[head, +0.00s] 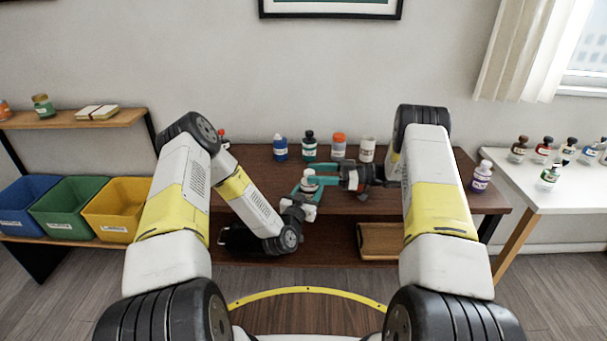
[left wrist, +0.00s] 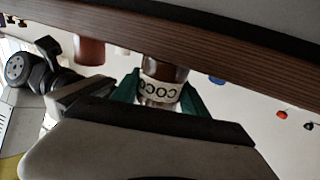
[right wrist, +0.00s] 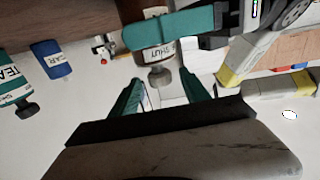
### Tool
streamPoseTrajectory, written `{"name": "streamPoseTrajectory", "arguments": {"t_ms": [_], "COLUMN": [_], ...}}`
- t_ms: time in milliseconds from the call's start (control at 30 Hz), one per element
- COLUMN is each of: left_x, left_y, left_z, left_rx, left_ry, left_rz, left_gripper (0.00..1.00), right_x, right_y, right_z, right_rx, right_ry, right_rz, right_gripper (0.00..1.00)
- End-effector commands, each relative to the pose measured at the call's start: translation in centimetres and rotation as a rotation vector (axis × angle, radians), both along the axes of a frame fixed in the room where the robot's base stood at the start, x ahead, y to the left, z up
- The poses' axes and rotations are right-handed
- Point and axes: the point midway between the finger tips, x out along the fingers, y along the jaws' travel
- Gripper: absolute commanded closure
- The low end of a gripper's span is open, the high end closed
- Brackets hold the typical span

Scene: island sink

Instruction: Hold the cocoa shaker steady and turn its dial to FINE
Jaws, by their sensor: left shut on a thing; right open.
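The cocoa shaker (head: 309,179) is held at the front of the dark wood table, its brown body and "COCO" label showing in the left wrist view (left wrist: 160,88). My left gripper (head: 304,189) is shut on its body. In the right wrist view the shaker (right wrist: 155,52) shows "SHUT" beside its grey dial (right wrist: 160,76), and a teal left finger crosses the body. My right gripper (head: 335,174) is open at the shaker's right. Its fingers (right wrist: 160,84) stand on either side of the dial, apparently not closed on it. No FINE mark is readable.
Several bottles stand behind on the table (head: 430,190): a blue one (head: 280,149), a black-capped one (head: 309,148), an orange-capped one (head: 338,148) and a pale-capped one (head: 367,150). A purple bottle (head: 482,178) stands near the right end. A wooden tray (head: 380,257) lies below.

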Motion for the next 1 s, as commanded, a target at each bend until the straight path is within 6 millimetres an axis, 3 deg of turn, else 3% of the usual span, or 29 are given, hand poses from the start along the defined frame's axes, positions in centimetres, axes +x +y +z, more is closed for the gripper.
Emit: {"name": "streamPoseTrajectory", "arguments": {"t_ms": [100,300,700,733,867,1000], "left_x": [0.0,0.0,0.0,0.0,0.0,0.0], "left_y": [0.0,0.0,0.0,0.0,0.0,0.0], "left_z": [0.0,0.0,0.0,0.0,0.0,0.0], "left_rx": [0.0,0.0,0.0,0.0,0.0,0.0], "left_ry": [0.0,0.0,0.0,0.0,0.0,0.0], "left_rz": [0.0,0.0,0.0,0.0,0.0,0.0], "left_gripper": [0.94,0.94,0.94,0.46,0.23,0.23], "right_x": [0.0,0.0,-0.1,-0.1,-0.1,-0.1], "right_y": [-2.7,-5.7,-6.7,-6.7,-6.7,-6.7], "right_z": [0.0,-0.1,0.0,0.0,0.0,0.0], "right_rx": [0.0,0.001,0.001,0.001,0.001,0.001], "right_ry": [0.0,0.0,0.001,0.001,0.001,0.001], "right_rz": [-0.003,-0.002,0.0,0.0,0.0,0.0], "right_gripper": [0.46,0.46,0.46,0.46,0.46,0.46]}}
